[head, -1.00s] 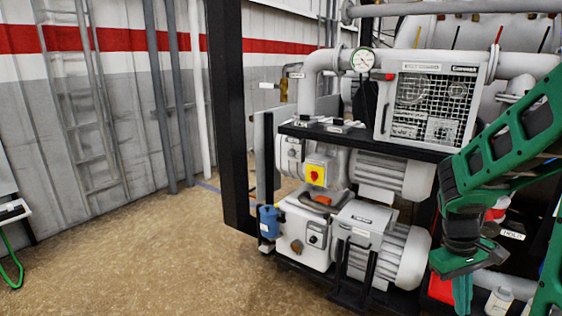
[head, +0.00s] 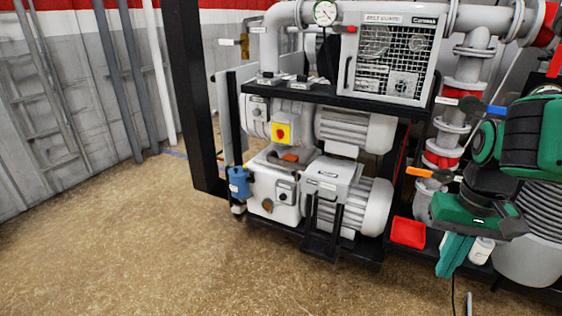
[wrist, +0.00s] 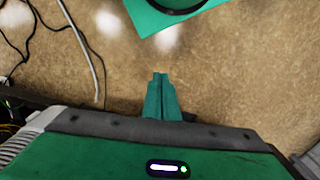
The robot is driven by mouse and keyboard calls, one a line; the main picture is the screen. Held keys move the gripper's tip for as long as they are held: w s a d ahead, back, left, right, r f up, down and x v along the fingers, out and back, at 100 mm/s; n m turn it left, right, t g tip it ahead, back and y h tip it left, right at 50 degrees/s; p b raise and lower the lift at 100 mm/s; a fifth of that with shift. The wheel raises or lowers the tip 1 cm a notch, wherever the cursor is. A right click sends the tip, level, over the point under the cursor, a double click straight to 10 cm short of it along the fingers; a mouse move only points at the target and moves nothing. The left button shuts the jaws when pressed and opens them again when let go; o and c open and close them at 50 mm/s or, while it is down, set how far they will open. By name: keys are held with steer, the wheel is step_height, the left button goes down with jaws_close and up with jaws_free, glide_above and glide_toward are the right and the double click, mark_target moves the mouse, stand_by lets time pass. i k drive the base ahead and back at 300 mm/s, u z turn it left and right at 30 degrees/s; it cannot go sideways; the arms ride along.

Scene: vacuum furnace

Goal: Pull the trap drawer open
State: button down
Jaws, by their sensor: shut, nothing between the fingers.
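My gripper (head: 449,274) hangs at the lower right of the head view, shut and pointing down, with nothing in it. In the wrist view its green fingers (wrist: 160,76) are together above the brown floor. No part is clearly marked as the trap drawer. A light grey box (head: 330,172) with a small label sits at the front of the lower pump, left of my gripper. Black upright bars (head: 337,217) stand below it. I cannot tell whether this box is the drawer. My gripper is apart from it and touches nothing visible.
The pump rack (head: 340,101) carries two pumps and a belt guard (head: 391,60). A red tray (head: 408,232) and a white bottle (head: 481,250) are near my gripper. Pipes with coloured-handled levers (head: 428,174) stand behind. Open floor (head: 150,240) lies left and in front.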

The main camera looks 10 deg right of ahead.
mark_target(325, 191)
steer(key=k, duration=0.65)
steer(key=z, duration=0.55)
steer(key=i, duration=1.3)
steer(key=u, duration=0.4)
